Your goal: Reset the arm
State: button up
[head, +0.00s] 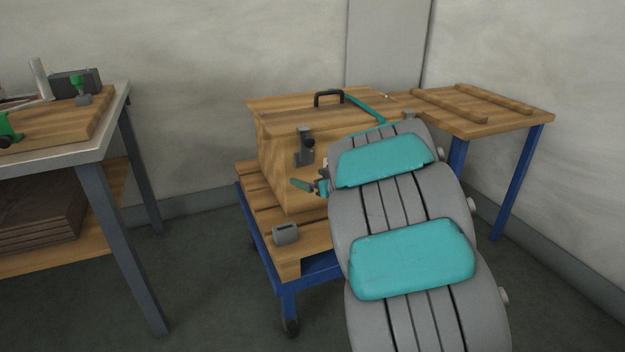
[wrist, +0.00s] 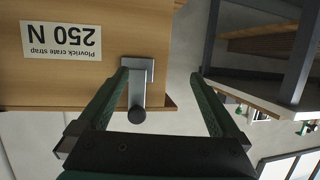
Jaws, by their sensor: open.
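My gripper (head: 309,187) is open in the head view, low in front of the wooden crate (head: 280,170) and below the grey latch (head: 305,148) on its face. Most of the gripper is hidden behind my own arm. In the wrist view my gripper (wrist: 159,77) has two green fingers spread apart with nothing held. The latch (wrist: 137,85) shows between the fingers, closer to the left one. I cannot tell how far it is from them. The crate face (wrist: 65,75) fills the upper left, with an upside-down white label (wrist: 61,41) reading "Plovrick crate strap 250 N".
The crate, with a black handle (head: 328,93) and a teal strap (head: 366,107) on top, stands on a blue-framed cart (head: 262,222). A grey block (head: 286,234) lies on the cart. A workbench (head: 105,150) stands left, a wooden table (head: 490,112) right. Floor is clear between bench and cart.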

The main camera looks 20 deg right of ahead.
jog(key=shift+d, duration=0.1)
dwell(0.3)
jog(key=s+d+r+m+g+h, duration=0.2)
jog(key=s+d+r+m+h, duration=0.1)
jog(key=s+d+h, duration=0.4)
jog(key=s+f+m+g+h, duration=0.1)
jog(key=s+f+m+g, duration=0.2)
jog(key=s, duration=0.8)
jog(key=s+a+f+n+g+y, duration=0.1)
jog(key=s+a+g, duration=0.2)
jog(key=s, duration=0.7)
jog(key=s+a+f+n+g+y, duration=0.1)
jog(key=s+a+g, duration=0.3)
jog(key=s+a, duration=0.4)
jog(key=s+a+f+n+g+y, duration=0.1)
jog(key=s+a, duration=0.5)
jog(key=s, duration=0.8)
notch_tip(320, 180, down, 2)
jog(key=g+y, duration=0.1)
jog(key=g, duration=0.2)
jog(key=shift+s+a, duration=0.15)
